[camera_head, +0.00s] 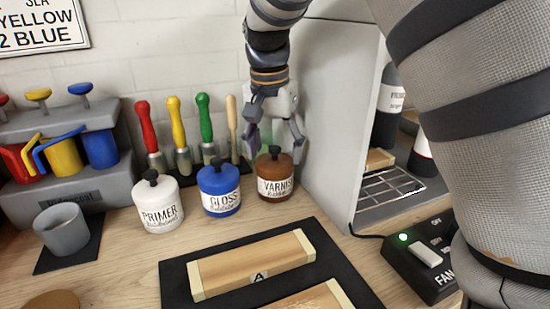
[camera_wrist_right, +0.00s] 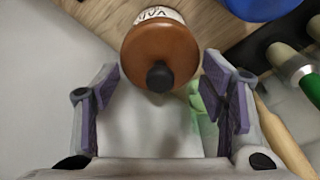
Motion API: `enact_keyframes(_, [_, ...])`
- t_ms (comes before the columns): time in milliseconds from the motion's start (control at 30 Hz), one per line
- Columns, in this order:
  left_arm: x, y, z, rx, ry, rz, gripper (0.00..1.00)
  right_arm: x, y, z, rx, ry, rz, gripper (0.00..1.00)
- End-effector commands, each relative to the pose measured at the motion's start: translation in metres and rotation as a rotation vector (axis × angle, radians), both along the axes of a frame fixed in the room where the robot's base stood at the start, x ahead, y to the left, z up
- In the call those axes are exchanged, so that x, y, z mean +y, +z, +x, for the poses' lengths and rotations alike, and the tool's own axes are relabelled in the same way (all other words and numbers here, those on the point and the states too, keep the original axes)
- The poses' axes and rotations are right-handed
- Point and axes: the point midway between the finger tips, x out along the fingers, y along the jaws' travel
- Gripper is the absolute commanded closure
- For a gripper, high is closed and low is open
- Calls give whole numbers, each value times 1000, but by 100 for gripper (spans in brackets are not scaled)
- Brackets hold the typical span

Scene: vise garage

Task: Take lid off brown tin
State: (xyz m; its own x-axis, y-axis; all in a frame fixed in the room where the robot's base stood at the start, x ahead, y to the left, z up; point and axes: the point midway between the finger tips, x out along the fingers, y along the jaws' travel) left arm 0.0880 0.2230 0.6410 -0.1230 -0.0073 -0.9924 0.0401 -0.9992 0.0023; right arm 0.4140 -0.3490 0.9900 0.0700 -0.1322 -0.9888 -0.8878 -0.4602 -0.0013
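The brown varnish tin (camera_head: 275,186) stands on the bench at the right end of a row of tins, its lid (camera_head: 274,163) on, with a black knob on top. My right gripper (camera_head: 275,140) is just behind and above it, fingers spread. In the right wrist view the tin's brown lid (camera_wrist_right: 160,50) and black knob (camera_wrist_right: 160,77) show beyond the open fingers (camera_wrist_right: 162,85), with nothing between the pads. The knob lies roughly midway between the two fingers, and I cannot tell the exact height gap. My left gripper is not in view.
A blue gloss tin (camera_head: 219,198) and a white primer tin (camera_head: 157,210) stand to the left. Brushes (camera_head: 204,125) stand upright behind them. A grey cabinet wall (camera_head: 338,120) is close on the right. A black mat (camera_head: 180,285) with wood blocks lies in front.

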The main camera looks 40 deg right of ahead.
Motion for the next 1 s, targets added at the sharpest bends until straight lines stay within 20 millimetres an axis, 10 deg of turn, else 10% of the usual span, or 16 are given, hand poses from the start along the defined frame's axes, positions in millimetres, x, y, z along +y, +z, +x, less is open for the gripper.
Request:
enact_keyframes(333, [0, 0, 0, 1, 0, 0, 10, 0, -1, 0, 2, 0, 0, 100])
enact_keyframes(733, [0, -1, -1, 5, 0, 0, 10, 0, -1, -1, 11, 1, 1, 100])
enact_keyframes(1000, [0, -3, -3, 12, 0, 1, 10, 0, 63, 1, 2, 1, -2, 100])
